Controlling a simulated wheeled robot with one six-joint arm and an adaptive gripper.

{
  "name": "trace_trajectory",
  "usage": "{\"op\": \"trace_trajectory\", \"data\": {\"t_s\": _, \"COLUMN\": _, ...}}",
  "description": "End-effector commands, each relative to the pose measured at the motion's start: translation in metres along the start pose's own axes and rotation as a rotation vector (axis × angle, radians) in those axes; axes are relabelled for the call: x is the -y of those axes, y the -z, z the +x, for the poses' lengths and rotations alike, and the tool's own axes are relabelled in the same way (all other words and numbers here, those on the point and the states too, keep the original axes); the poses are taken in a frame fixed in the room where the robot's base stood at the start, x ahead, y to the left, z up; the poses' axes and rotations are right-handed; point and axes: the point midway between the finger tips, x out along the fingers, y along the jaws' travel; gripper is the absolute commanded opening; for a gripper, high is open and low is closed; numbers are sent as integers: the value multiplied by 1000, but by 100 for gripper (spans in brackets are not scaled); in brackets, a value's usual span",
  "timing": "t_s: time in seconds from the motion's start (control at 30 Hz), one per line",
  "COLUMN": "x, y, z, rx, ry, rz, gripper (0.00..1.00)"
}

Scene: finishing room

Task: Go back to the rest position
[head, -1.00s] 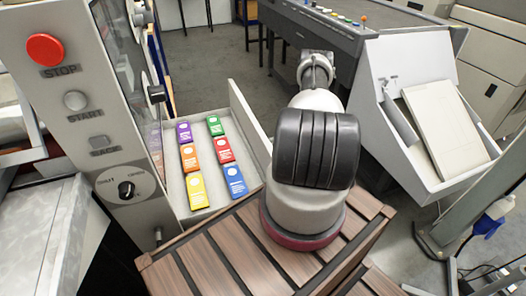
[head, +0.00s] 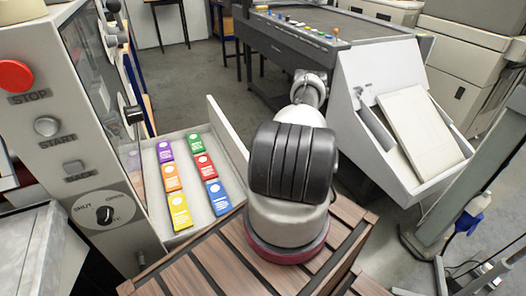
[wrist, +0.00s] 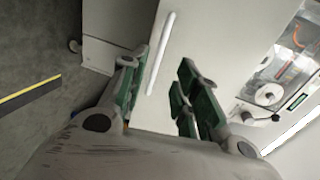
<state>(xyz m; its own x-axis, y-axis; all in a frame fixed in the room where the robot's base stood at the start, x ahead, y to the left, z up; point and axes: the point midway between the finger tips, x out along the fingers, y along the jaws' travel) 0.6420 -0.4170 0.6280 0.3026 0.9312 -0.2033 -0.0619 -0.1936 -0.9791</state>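My gripper (wrist: 158,98) shows in the wrist view with its two green-padded fingers spread apart. Nothing is between them, and a pale cabinet front (wrist: 205,45) with a white bar handle (wrist: 160,53) lies beyond. In the head view my arm stands folded on the slatted wooden base and points away; the gripper itself is hidden there.
A machine panel (head: 65,115) with a red stop button (head: 14,75) stands at the left. A light tray (head: 227,150) beside my arm holds several coloured packs. A grey console (head: 330,45) and a white sloped bin (head: 395,165) stand ahead and right. Grey floor (head: 190,75) is open behind the tray.

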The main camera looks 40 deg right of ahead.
Motion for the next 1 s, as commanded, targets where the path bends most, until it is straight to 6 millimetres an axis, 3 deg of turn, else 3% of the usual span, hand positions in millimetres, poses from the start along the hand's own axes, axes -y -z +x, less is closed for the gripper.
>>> {"op": "trace_trajectory", "data": {"t_s": 0.37, "x": -1, "y": 1, "z": 0, "rx": -3, "ry": -5, "rz": 41, "gripper": 31}}
{"op": "trace_trajectory", "data": {"t_s": 0.47, "x": -14, "y": 1, "z": -1, "rx": -11, "ry": -58, "rz": 149, "gripper": 31}}
{"op": "trace_trajectory", "data": {"t_s": 0.6, "x": -45, "y": -43, "z": 18, "rx": 30, "ry": -137, "rz": 422, "gripper": 31}}
{"op": "trace_trajectory", "data": {"t_s": 0.63, "x": -45, "y": -52, "z": 18, "rx": 40, "ry": -164, "rz": 479, "gripper": 31}}
{"op": "trace_trajectory", "data": {"t_s": 0.7, "x": -34, "y": -66, "z": 12, "rx": 59, "ry": -234, "rz": 577, "gripper": 31}}
{"op": "trace_trajectory", "data": {"t_s": 0.87, "x": 6, "y": -75, "z": 3, "rx": 101, "ry": -386, "rz": 690, "gripper": 31}}
{"op": "trace_trajectory", "data": {"t_s": 1.0, "x": 59, "y": -77, "z": -5, "rx": 127, "ry": -540, "rz": 734, "gripper": 31}}
